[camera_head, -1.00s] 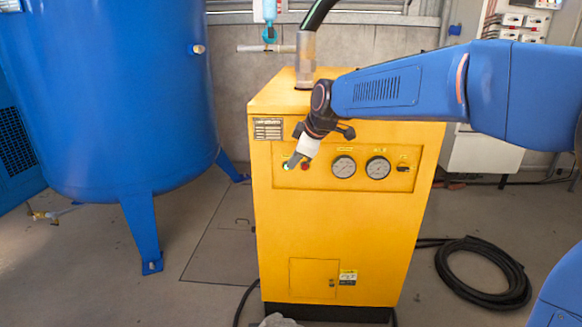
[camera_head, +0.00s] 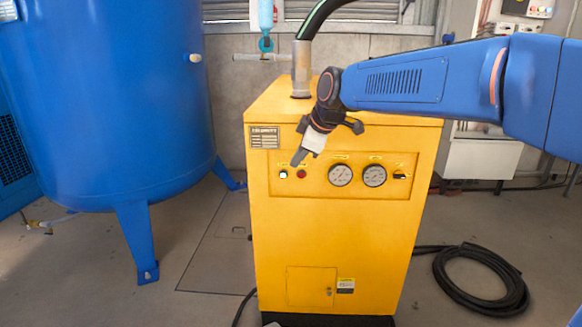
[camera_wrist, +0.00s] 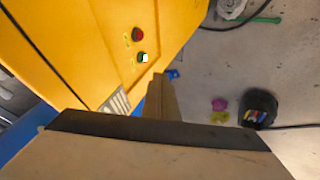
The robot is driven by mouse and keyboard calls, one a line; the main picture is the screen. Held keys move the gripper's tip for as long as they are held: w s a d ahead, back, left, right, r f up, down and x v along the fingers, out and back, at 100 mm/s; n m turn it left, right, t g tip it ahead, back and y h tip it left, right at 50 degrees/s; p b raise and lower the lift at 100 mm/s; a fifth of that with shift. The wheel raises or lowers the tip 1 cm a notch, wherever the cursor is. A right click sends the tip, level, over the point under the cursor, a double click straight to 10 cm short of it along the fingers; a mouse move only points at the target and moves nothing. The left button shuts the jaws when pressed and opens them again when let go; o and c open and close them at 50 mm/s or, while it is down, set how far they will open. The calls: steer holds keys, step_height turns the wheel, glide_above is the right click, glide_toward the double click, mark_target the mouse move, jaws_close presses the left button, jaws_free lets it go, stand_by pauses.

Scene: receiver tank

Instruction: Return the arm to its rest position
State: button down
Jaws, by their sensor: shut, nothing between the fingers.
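My gripper (camera_head: 299,157) is shut and empty. In the head view it points down and left in front of the upper panel of the yellow cabinet (camera_head: 320,235), close to the red button (camera_head: 301,174) and the small white button (camera_head: 283,174). The blue arm reaches in from the right. In the wrist view the closed fingers (camera_wrist: 160,88) show in the middle, with the cabinet (camera_wrist: 95,50) to the upper left and the red (camera_wrist: 138,34) and white (camera_wrist: 142,57) buttons beyond. I cannot tell the exact gap to the panel.
A blue tank (camera_head: 110,110) on legs stands left. A black hose coil (camera_head: 480,282) lies on the floor right of the cabinet. A metal pipe (camera_head: 301,70) rises from the cabinet top. In the wrist view a black bucket (camera_wrist: 258,106) stands on the floor.

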steer(key=s+d+f+m+h, duration=0.1)
steer(key=s+d+f+m, duration=0.4)
steer(key=s+d, duration=0.4)
steer(key=s+d+f+m+h, duration=0.2)
steer(key=s+d+f+m, duration=0.4)
steer(key=s+d, duration=0.4)
steer(key=s+d+f+m+g+h, duration=0.1)
steer(key=s+d+f+m, duration=0.4)
steer(key=s+d, duration=0.4)
steer(key=s+f, duration=0.1)
steer(key=s, duration=0.6)
steer(key=shift+s+d+f, duration=0.2)
steer(key=shift+s+d, duration=0.1)
steer(key=shift+s, duration=0.1)
